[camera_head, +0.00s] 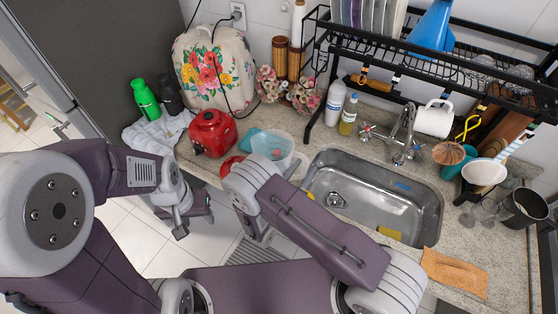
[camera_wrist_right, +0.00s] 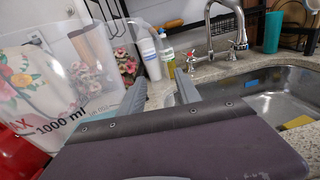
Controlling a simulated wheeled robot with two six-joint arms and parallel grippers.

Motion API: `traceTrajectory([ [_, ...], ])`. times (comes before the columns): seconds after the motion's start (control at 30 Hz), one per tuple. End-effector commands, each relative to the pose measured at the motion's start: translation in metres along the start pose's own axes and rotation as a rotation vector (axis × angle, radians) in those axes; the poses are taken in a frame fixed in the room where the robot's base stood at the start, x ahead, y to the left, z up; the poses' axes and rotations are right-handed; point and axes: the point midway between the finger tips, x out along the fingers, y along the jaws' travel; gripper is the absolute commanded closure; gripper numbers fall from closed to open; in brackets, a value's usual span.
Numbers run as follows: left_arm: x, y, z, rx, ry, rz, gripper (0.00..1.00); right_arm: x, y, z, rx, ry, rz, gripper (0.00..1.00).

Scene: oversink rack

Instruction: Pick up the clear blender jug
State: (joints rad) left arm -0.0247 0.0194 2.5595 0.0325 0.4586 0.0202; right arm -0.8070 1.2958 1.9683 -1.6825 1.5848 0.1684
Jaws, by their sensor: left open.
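The clear blender jug (camera_wrist_right: 62,75) fills the left of the right wrist view, close to the camera, with "1000 ml" printed on it. In the head view the jug (camera_head: 274,146) stands on the counter between the red blender base (camera_head: 212,133) and the sink, partly hidden by my right arm. My right gripper (camera_wrist_right: 161,92) is open. Its left finger overlaps the jug's right edge in the picture; contact cannot be told. Nothing shows between its fingers. My left gripper (camera_head: 192,217) is open and empty, low in front of the counter.
The steel sink (camera_head: 350,212) lies right of the jug. A white bottle (camera_head: 335,103) and a soap bottle (camera_head: 349,114) stand behind it under the black rack (camera_head: 430,62). A towel (camera_head: 160,131) and green bottle (camera_head: 145,98) are at left.

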Motion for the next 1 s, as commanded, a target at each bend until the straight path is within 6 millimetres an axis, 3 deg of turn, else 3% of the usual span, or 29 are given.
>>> traceTrajectory([
  [0.1, 0.0006, 0.0, 0.0002, 0.0, 0.0, 0.0, 0.51, -0.0003, 0.0002, -0.0005, 0.0, 0.0, 0.0, 0.6],
  [0.23, 0.0005, 0.0, 0.0004, 0.0, 0.0, 0.0, 0.51, -0.0004, 0.0003, -0.0005, 0.0, 0.0, 0.0, 0.96],
  [0.27, 0.0005, 0.0, 0.0004, 0.0, 0.0, 0.0, 0.51, -0.0004, 0.0003, -0.0004, 0.0, 0.0, 0.0, 1.0],
  [1.0, 0.0005, 0.0, 0.0003, 0.0, 0.0, 0.0, 0.51, -0.0003, 0.0004, -0.0001, 0.001, -0.001, 0.0, 1.0],
])
